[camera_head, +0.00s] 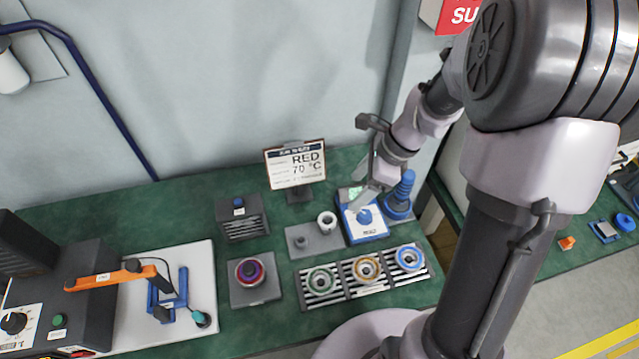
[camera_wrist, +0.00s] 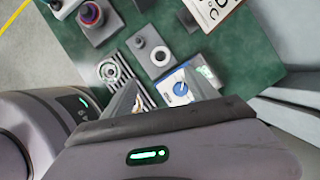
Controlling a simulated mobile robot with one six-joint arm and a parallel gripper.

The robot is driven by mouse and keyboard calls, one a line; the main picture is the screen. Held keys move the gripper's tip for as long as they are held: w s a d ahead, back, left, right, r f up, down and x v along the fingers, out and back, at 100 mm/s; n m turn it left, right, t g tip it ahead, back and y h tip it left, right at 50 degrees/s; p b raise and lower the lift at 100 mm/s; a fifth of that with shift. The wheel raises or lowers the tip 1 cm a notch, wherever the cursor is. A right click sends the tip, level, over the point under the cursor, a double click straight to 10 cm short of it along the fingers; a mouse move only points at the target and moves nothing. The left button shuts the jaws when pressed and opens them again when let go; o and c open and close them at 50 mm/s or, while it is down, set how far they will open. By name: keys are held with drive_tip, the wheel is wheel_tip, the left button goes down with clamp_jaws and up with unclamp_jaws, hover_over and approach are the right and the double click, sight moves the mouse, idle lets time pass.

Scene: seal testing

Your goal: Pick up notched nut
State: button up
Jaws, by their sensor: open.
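A pale ring (camera_head: 327,221), which looks like the notched nut, sits on a grey two-part stand (camera_head: 300,241) in the middle of the bench. It also shows in the wrist view (camera_wrist: 160,56) as a light ring with a dark centre; its notches are too small to make out. My gripper (camera_head: 371,190) is above the blue and white device, to the right of and higher than the ring. In the wrist view my open fingers (camera_wrist: 161,97) are empty, and the ring lies ahead of them, not between them.
The blue and white device (camera_head: 362,222) with a round knob stands right of the ring, beside a blue post (camera_head: 401,192). A slotted rack (camera_head: 335,293) holds three coloured rings in front. A sign (camera_head: 296,166) stands behind. Green bench is clear at the back left.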

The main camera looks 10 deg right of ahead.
drive_tip(key=b, duration=0.4)
approach(327, 221)
drive_tip(key=x, duration=0.3)
drive_tip(key=b+x, duration=0.3)
drive_tip(key=x, duration=0.1)
drive_tip(key=shift+w+a+f, duration=0.1)
drive_tip(key=shift+f, duration=0.3)
drive_tip(key=shift+r, duration=0.15)
clamp_jaws()
